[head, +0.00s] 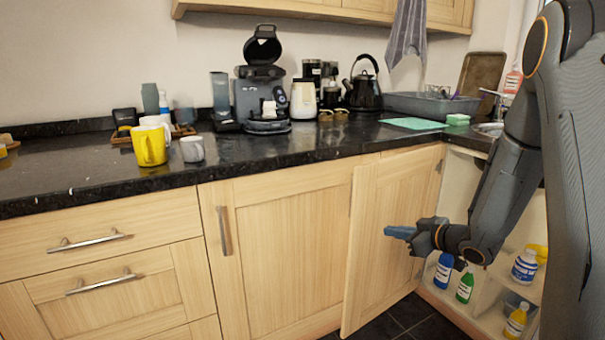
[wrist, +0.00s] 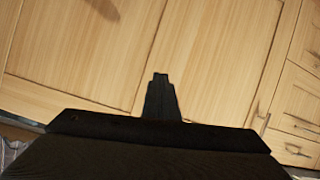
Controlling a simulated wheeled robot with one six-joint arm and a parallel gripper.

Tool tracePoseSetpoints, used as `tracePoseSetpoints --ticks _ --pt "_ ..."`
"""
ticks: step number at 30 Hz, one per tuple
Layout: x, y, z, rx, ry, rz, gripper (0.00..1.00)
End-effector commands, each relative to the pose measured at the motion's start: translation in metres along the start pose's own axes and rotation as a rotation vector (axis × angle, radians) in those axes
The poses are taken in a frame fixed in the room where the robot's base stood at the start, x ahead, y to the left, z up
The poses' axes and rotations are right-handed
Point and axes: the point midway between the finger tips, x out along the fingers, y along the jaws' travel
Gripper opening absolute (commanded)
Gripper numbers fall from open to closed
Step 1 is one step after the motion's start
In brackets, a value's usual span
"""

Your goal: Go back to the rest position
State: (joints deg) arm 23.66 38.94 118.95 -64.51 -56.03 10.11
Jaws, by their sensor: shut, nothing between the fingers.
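My gripper (head: 400,232) is shut and empty. In the head view it points left, in front of the open wooden cabinet door (head: 372,262). I cannot tell whether it touches the door. In the wrist view the closed gripper (wrist: 160,80) shows dark in the middle, with wooden cabinet fronts (wrist: 215,60) beyond it.
The open cabinet holds several bottles, among them a blue one (head: 443,270) and a white one (head: 525,266). Above runs a dark granite counter (head: 90,170) with a yellow mug (head: 149,147), a coffee machine (head: 262,95) and a kettle (head: 365,88). Drawers (head: 100,240) stand at the left.

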Motion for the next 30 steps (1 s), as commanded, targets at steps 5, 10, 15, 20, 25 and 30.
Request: tracePoseSetpoints --ticks 5,10,15,20,25,30 --pt "-0.004 -0.013 -0.036 -0.003 -0.219 0.141 0.00" --pt "-0.034 -0.047 -0.054 0.056 -0.427 0.235 0.00" --pt "-0.084 -0.108 -0.062 0.156 -0.632 0.270 0.00" --pt "-0.141 -0.185 -0.062 0.265 -0.821 0.230 0.00" --pt "-0.191 -0.251 -0.059 0.351 -0.965 0.158 0.00" --pt "-0.227 -0.297 -0.058 0.403 -1.061 0.088 0.00"
